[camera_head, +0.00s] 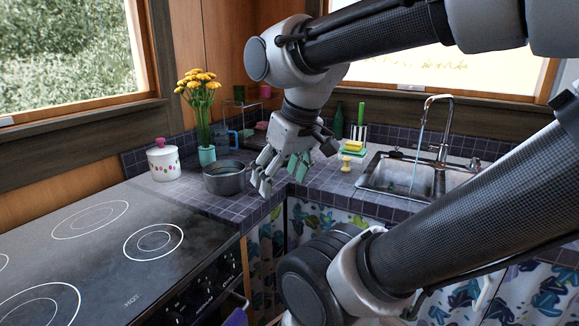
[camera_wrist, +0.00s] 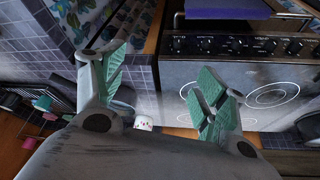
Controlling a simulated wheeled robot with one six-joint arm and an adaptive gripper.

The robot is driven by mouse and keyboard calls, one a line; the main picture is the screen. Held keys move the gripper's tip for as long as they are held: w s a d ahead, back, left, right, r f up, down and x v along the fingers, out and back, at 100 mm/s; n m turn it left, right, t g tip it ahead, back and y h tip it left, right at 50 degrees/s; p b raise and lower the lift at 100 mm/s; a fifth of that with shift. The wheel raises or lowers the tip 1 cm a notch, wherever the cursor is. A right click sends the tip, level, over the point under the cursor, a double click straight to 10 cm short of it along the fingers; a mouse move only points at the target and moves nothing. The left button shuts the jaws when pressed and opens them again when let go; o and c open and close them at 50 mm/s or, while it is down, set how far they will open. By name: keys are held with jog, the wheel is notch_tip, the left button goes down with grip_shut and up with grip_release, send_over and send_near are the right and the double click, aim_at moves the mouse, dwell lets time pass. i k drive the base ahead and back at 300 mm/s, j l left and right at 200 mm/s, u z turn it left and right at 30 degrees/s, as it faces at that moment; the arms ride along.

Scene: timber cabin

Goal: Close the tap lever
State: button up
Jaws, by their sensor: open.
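The tap (camera_head: 436,125) stands behind the sink at the right in the head view, with a high curved spout. A thin bluish stream of water (camera_head: 420,135) falls from the spout into the sink (camera_head: 396,174). A small part beside the tap's base (camera_head: 474,164) may be the lever, but it is too small to tell. My gripper (camera_head: 278,180) is open and empty, pointing down over the counter corner, well left of the sink. In the wrist view its green-padded fingers (camera_wrist: 160,90) are spread apart with nothing between them. The tap is not in the wrist view.
A dark pot (camera_head: 224,178) sits just left of my gripper, near a white canister (camera_head: 163,161) and a vase of yellow flowers (camera_head: 207,155). A green bottle (camera_head: 338,121) and sponge (camera_head: 353,147) stand between gripper and sink. The stove (camera_head: 110,240) fills the left foreground.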

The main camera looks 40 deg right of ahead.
aim_at(421, 147)
jog(key=z, duration=2.1)
jog(key=i+l, duration=0.1)
jog(key=i, duration=0.25)
jog(key=i+l+u, duration=0.15)
jog(key=i, duration=0.2)
